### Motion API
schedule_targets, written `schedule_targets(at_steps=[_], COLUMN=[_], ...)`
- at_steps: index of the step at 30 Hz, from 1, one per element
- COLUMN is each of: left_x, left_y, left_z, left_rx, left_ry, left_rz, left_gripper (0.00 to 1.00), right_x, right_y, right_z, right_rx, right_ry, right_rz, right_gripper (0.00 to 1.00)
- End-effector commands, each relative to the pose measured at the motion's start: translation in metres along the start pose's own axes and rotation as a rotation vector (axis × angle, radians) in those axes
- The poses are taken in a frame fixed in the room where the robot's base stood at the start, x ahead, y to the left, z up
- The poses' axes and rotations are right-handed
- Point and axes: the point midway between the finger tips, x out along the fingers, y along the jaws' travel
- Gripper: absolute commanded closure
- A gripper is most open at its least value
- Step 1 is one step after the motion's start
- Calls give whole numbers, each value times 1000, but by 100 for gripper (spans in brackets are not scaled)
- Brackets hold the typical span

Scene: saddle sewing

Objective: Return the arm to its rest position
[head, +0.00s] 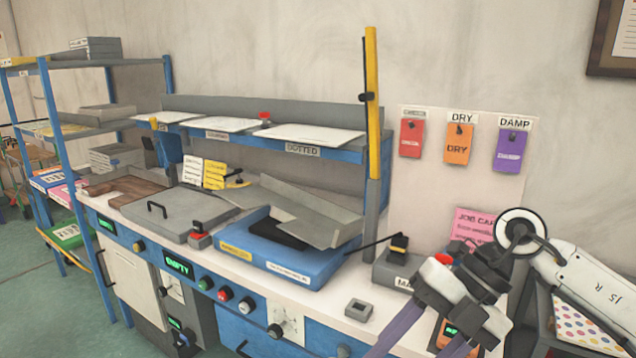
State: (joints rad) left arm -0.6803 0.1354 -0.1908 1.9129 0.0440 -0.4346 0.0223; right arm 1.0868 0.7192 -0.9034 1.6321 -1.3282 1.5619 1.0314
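My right arm comes in from the right edge, a white link marked "J5 R" leading to a dark wrist joint. Its gripper (462,290) hangs over the front right of the workbench, pointing down and left. Two long purple-grey strips run from it toward the bottom edge, apart from each other; their ends are cut off by the frame. My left arm and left gripper are not in view.
The workbench (345,291) carries a blue tray (285,262), a grey lidded box (177,212) and a small grey block (358,310). A yellow post (372,100) stands behind. A tag board (425,180) is close behind the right gripper. A blue shelf rack (50,110) stands left.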

Motion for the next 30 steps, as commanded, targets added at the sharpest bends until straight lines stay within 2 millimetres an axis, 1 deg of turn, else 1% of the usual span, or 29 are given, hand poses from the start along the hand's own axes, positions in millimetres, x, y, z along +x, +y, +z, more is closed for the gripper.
schedule_targets(at_steps=[1, 2, 3, 5, 6, 7, 9, 11, 12, 14, 15, 17, 18, 19, 20, 21, 22, 23, 24, 26, 27, 29, 30], left_x=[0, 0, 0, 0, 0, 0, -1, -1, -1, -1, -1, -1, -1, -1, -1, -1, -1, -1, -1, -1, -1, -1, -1], left_y=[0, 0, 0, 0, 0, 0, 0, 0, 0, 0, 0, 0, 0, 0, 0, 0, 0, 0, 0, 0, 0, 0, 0], left_z=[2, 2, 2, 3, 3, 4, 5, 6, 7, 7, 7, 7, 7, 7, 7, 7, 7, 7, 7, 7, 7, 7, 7], left_rx=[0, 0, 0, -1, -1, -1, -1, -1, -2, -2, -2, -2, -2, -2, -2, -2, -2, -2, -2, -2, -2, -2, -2], left_ry=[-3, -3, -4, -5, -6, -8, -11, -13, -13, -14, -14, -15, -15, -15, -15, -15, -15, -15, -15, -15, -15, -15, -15], left_rz=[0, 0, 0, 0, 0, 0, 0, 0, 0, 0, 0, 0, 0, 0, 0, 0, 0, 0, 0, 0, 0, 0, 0], left_gripper=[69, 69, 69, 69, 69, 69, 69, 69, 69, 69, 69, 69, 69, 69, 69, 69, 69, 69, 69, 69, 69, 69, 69], right_x=[26, 37, 50, 62, 65, 65, 62, 57, 53, 50, 50, 55, 61, 68, 77, 89, 99, 110, 125, 149, 165, 188, 203], right_y=[16, 29, 48, 74, 89, 99, 117, 124, 123, 115, 103, 78, 56, 37, 17, -11, -31, -52, -78, -118, -143, -177, -197], right_z=[-14, -22, -33, -46, -52, -54, -54, -45, -36, -18, -4, 17, 31, 40, 48, 55, 58, 60, 60, 54, 47, 33, 22], right_rx=[-20, -30, -37, -26, -5, 19, 101, 198, 277, 413, 517, 686, 810, 906, 1004, 1128, 1215, 1300, 1410, 1568, 1667, 1805, 1887], right_ry=[72, 109, 156, 210, 237, 250, 263, 254, 235, 195, 158, 90, 39, -4, -47, -103, -143, -181, -229, -294, -335, -388, -416], right_rz=[111, 193, 310, 496, 619, 710, 918, 1085, 1188, 1326, 1405, 1503, 1551, 1579, 1598, 1609, 1609, 1603, 1586, 1546, 1512, 1449, 1406], right_gripper=[48, 48, 48, 48, 48, 48, 48, 48, 48, 48, 48, 48, 48, 48, 48, 48, 48, 48, 48, 48, 48, 48, 48])
